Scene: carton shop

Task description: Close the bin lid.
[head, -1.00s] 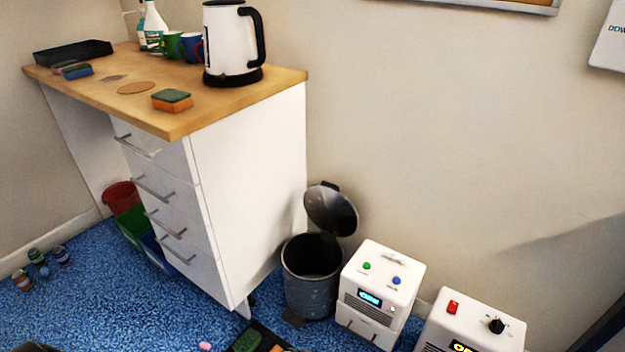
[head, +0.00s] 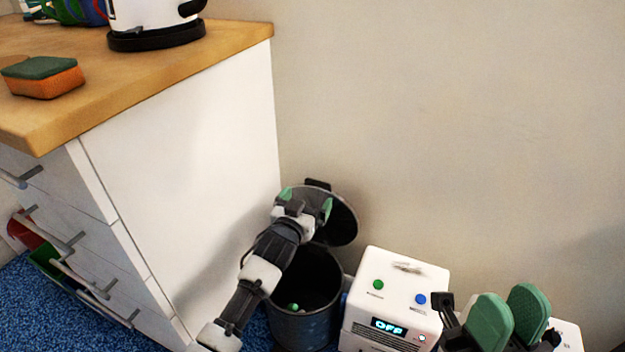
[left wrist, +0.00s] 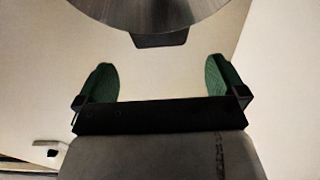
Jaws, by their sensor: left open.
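The bin (head: 303,328) is a dark grey round pail on the floor between the white cabinet and a white box. Its lid (head: 344,222) is a dark disc that stands raised, tilted back toward the wall. My left gripper (head: 306,201) is open, above the bin and in front of the lid, hiding part of it. In the left wrist view the lid's edge (left wrist: 155,12) shows at the top, beyond the open, empty fingers (left wrist: 161,82). Whether they touch the lid I cannot tell. My right gripper (head: 510,316) is open and empty at the lower right.
The white box (head: 395,295) with an OFF display stands close to the bin's right. The white cabinet (head: 200,190) is close on the left, with a wooden top (head: 130,80) holding a sponge (head: 43,77) and a kettle (head: 155,25). A small greenish thing (head: 293,307) lies inside the bin.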

